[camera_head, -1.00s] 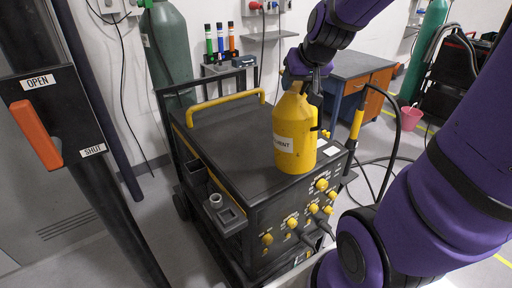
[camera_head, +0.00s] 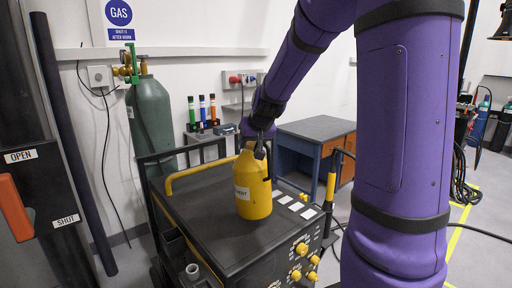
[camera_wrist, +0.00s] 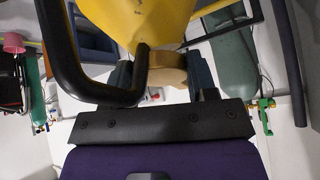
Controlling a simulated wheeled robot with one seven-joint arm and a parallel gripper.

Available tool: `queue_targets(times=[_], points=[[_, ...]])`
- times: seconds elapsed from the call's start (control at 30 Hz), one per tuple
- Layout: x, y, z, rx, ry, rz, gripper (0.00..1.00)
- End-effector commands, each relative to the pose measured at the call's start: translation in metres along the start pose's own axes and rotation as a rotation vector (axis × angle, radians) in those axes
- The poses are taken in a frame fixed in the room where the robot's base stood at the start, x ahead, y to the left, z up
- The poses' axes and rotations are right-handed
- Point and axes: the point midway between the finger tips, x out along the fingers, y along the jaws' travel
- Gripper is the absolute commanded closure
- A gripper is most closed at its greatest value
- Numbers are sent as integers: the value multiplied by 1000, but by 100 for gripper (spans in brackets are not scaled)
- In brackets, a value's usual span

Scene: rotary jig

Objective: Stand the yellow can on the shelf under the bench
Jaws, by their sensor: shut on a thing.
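The yellow can (camera_head: 254,190) is upright over the dark top of a wheeled machine, with a pale label on its front. I cannot tell whether its base touches that top. My gripper (camera_head: 260,150) is shut on the can's upper end. In the wrist view, the can's yellow body (camera_wrist: 135,15) fills the top, and my gripper (camera_wrist: 160,68) has its fingers on either side of a tan neck or cap. A black curved handle shows beside it. The bench (camera_head: 318,128) stands behind on the right, with blue sides and orange drawers. Its shelf is not clearly visible.
The wheeled machine (camera_head: 195,205) has a yellow rail and knobs. A green gas cylinder (camera_head: 155,115) stands behind it. Coloured bottles (camera_head: 202,108) stand on a small wall shelf. Floor at right is partly clear.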

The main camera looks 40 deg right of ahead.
Motion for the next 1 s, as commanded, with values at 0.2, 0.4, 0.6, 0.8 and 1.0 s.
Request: queue_targets(times=[0.2, 0.4, 0.6, 0.8, 1.0], points=[[18, 1, -23, -1, 5, 0, 100], [24, 1, -27, 0, 4, 0, 100], [37, 4, -16, 2, 2, 1, 100], [51, 5, -6, 0, 3, 1, 100], [53, 5, -2, -1, -6, 0, 43]])
